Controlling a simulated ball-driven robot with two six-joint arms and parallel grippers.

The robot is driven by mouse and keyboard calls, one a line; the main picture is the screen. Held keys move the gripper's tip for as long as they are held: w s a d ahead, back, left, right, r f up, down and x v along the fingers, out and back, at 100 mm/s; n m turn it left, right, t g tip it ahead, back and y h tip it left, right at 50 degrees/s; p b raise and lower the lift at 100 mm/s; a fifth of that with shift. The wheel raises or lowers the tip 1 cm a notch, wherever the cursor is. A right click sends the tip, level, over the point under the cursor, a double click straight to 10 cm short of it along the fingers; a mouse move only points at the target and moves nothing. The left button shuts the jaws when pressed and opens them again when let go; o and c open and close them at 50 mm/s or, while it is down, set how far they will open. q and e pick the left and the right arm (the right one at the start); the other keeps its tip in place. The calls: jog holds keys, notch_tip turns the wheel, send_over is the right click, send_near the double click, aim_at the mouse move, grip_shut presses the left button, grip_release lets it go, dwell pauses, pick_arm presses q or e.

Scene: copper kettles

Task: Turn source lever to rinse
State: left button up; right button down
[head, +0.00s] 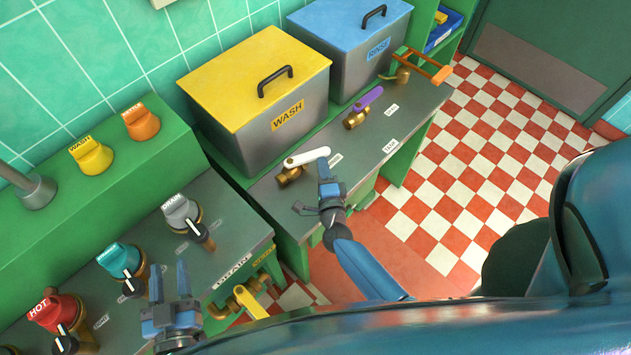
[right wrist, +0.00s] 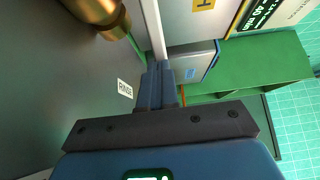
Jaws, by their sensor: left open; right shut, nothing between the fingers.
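The white lever (head: 306,157) sits on a brass valve (head: 290,176) on the grey counter in front of the yellow-lidded WASH tank (head: 254,95). It points right, its free end near a small white label (head: 336,159). My right gripper (head: 323,166) is shut and empty, its fingertips at the lever's free end; I cannot tell whether they touch. In the right wrist view the white lever (right wrist: 153,28) runs up from the shut fingers (right wrist: 161,82), and a RINSE label (right wrist: 125,88) lies beside them. My left gripper (head: 171,295) is open and empty at lower left.
A purple lever (head: 368,98) stands further along the counter, before the blue-lidded RINSE tank (head: 350,45). An orange handle (head: 422,66) sits at the counter's far end. The grey DRAIN knob (head: 180,212) and teal knob (head: 120,260) stand near my left gripper. Checkered floor (head: 480,150) is clear.

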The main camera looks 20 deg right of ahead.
aim_at(322, 154)
jog(key=shift+w+d, duration=0.3)
jog(key=shift+w, duration=0.65)
jog(key=shift+w+b, duration=0.3)
jog(key=shift+w, duration=0.65)
pick_arm(q)
jog(key=shift+s+d+f, duration=0.2)
jog(key=shift+d+f, duration=0.1)
jog(key=shift+f, duration=0.1)
pick_arm(e)
jog(key=shift+w+r, duration=0.1)
jog(key=shift+r, duration=0.1)
pick_arm(q)
jog(key=shift+s, duration=0.1)
pick_arm(e)
jog(key=shift+d, duration=0.1)
